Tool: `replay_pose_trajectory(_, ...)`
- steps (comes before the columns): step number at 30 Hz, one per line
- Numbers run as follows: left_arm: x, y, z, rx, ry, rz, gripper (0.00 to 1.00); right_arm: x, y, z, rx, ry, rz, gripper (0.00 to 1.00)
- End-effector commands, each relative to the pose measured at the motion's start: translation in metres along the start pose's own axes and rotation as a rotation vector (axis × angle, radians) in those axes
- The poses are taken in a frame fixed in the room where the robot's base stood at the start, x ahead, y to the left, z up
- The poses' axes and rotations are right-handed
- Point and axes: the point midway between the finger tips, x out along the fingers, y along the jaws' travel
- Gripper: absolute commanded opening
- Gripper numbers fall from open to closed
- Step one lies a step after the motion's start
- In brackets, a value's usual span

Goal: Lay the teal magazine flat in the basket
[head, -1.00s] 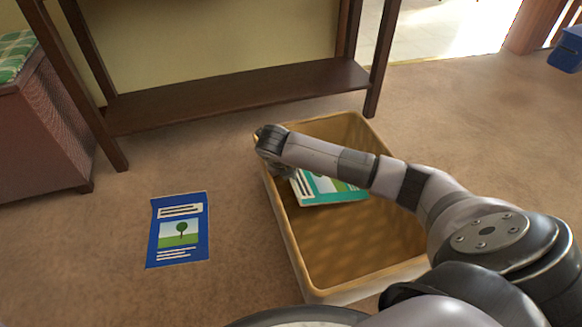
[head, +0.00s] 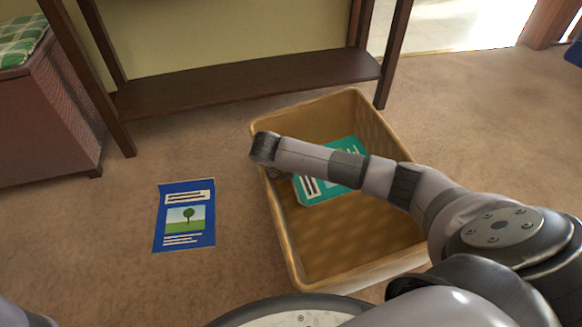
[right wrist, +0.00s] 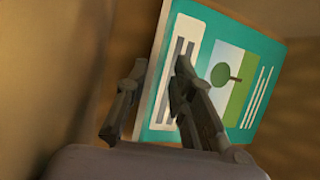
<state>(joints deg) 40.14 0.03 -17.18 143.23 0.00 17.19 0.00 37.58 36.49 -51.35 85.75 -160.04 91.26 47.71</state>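The teal magazine (head: 342,154) is inside the tan basket (head: 290,243), toward its far left part. My right forearm crosses over it and hides its middle. I cannot tell whether it lies fully flat or leans. In the right wrist view the magazine (right wrist: 262,50) shows its cover, with a tree picture and a white title box. My right gripper (right wrist: 160,66) has its fingers apart, with one finger in front of the cover and the other near its left edge. In the head view this gripper is mostly hidden behind its wrist. My left gripper is out of view.
A blue magazine (head: 185,216) lies on the carpet left of the basket. A dark wooden table with a low shelf (head: 240,84) stands behind. A reddish wicker chest (head: 50,120) with a green checked cushion is at the left. The carpet right of the basket is clear.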

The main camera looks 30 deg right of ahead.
Motion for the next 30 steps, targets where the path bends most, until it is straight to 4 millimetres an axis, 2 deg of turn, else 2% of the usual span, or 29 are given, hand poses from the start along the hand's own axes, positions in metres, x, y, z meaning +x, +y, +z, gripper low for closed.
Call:
replay_pose_trajectory(4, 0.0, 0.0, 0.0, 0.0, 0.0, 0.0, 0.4, -0.002, -0.001, 0.002, 0.003, -0.004, -0.001, 0.34)
replay_pose_trajectory(16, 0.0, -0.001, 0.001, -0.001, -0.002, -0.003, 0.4, -0.008, -0.003, 0.005, 0.006, -0.008, -0.002, 0.34)
replay_pose_trajectory(20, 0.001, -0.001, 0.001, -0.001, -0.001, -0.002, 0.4, -0.028, -0.002, 0.005, 0.005, -0.009, 0.001, 0.34)
replay_pose_trajectory(30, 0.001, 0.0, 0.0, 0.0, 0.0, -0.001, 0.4, -0.098, -0.002, 0.004, 0.004, -0.009, 0.0, 0.34)
